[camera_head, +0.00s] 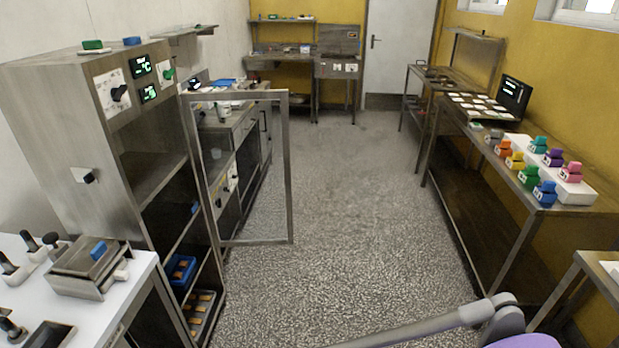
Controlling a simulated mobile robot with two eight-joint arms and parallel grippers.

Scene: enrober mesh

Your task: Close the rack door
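The rack (75,120) is a tall metal cabinet at the left, with dials and green displays near its top. Its door (290,170) is a metal frame with a clear pane, standing open and swung out to the right over the floor. The rack's front is uncovered, so its shelves show. A blue tray (181,269) and a lower tray with orange-brown pieces (201,310) are on the lower shelves. A grey link of my arm crosses the bottom right, well apart from the door. Neither gripper is in view.
A white-topped table (130,285) with a metal box stands at the front left. Benches with equipment (245,115) line the wall behind the door. A long table (490,145) with coloured blocks runs along the right. The speckled floor (350,200) between is clear.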

